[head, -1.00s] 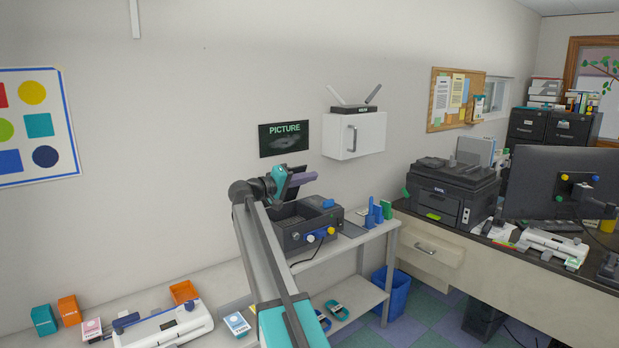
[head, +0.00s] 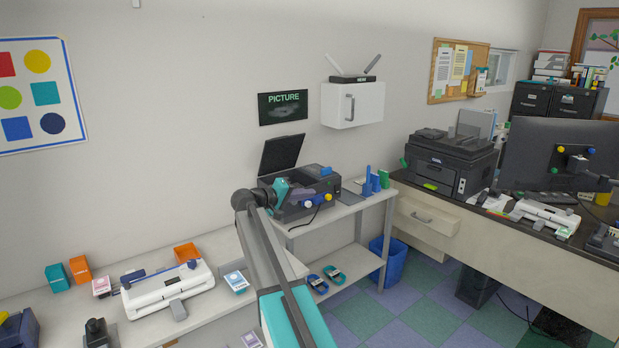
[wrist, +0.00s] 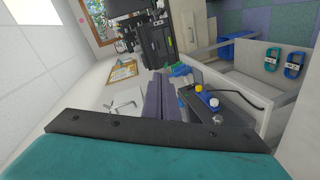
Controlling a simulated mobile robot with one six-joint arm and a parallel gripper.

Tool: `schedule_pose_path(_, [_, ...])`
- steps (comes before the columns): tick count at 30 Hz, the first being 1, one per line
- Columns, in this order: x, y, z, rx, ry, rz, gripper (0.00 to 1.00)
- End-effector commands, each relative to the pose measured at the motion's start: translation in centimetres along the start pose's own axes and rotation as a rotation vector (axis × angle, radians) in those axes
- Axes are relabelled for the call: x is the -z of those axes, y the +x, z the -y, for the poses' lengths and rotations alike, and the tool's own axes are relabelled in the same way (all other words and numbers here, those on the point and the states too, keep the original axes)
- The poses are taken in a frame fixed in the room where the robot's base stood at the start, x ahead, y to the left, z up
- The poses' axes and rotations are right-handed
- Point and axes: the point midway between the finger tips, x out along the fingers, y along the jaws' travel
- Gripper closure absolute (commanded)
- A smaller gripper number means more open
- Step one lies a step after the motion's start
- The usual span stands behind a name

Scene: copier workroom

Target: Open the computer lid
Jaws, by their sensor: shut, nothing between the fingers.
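The computer (head: 325,188) is a dark box-like device on the grey side table, with yellow and blue knobs on its front. Its dark lid (head: 282,153) stands raised at the back left, tilted up against the wall side. My gripper (head: 300,199) is at the left front of the computer, low in front of the lid. Its purple fingers are shut and empty, and they also show in the wrist view (wrist: 168,97). The computer's knobbed front (wrist: 222,105) shows right of the fingers there. My gripper partly hides the computer's body; whether they touch cannot be told.
Blue and green upright items (head: 374,180) stand right of the computer. A white wall cabinet (head: 353,104) hangs above. A printer (head: 450,160) and monitor (head: 555,125) are on the right desk. A white trimmer (head: 167,288) lies on the left counter.

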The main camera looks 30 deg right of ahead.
Motion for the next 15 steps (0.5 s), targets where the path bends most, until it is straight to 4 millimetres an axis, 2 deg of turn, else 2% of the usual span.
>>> schedule_pose_path(8, [-5.5, -0.4, 9.4, 0.129, -0.067, 0.036, 1.0])
schedule_pose_path(15, [-13.8, -2.0, 21.1, 0.305, -0.156, 0.095, 1.0])
